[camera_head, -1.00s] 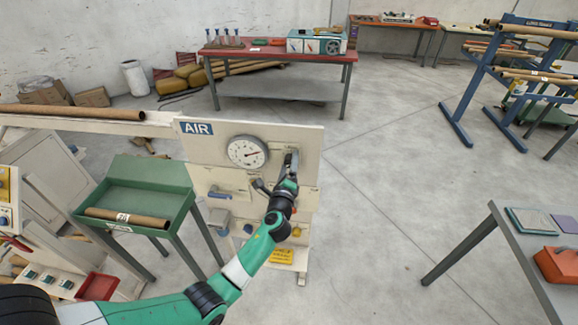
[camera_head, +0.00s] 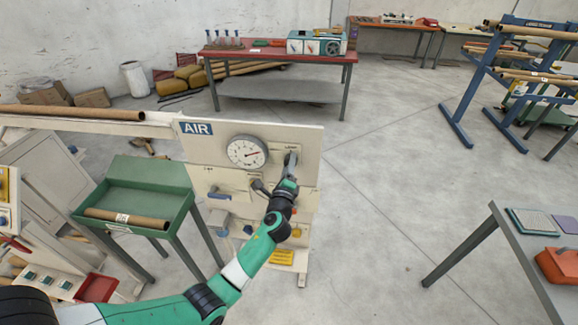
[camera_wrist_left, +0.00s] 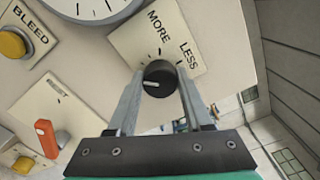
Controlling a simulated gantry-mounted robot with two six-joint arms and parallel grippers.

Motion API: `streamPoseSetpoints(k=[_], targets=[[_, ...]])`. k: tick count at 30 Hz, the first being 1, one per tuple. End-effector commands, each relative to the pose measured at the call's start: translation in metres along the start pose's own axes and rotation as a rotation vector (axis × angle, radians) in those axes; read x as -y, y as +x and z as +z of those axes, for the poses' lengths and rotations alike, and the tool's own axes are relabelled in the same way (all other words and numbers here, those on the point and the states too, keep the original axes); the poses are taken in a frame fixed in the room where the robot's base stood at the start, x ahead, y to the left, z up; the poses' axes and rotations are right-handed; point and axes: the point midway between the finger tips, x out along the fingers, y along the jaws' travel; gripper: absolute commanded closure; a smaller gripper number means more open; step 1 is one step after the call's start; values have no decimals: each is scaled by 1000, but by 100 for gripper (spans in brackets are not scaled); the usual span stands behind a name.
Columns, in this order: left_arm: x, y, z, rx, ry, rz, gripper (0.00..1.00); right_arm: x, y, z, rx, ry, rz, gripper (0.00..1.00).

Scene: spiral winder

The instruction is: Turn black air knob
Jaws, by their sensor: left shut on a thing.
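The black air knob (camera_wrist_left: 159,79) sits on a cream plate marked MORE and LESS, and its white pointer line faces left in the left wrist view. My left gripper (camera_wrist_left: 160,88) has its two grey fingers closed on either side of the knob. In the head view my left gripper (camera_head: 289,165) reaches the right part of the AIR panel (camera_head: 308,140), and the arm and fingers hide the knob there. The round white gauge (camera_head: 247,152) is left of the gripper, with a red needle. My right gripper is not in view.
A blue-handled lever (camera_head: 218,195) and a grey part (camera_head: 260,187) are on the panel near my arm. In the left wrist view a yellow BLEED button (camera_wrist_left: 14,43) and a red lever (camera_wrist_left: 46,138) are at left. The floor right of the panel is clear.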

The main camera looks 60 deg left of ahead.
Motion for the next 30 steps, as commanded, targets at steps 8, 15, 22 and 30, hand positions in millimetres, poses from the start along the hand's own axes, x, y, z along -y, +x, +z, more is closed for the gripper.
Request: streamPoseSetpoints(k=[8,15,22,30], targets=[[-3,0,-2,0,-192,-3,100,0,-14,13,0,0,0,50],[-4,0,-2,0,-418,-4,100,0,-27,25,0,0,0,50],[-4,0,-2,-1,-637,-3,100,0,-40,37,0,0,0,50],[-4,0,-2,0,-889,-3,100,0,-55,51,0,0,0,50]])
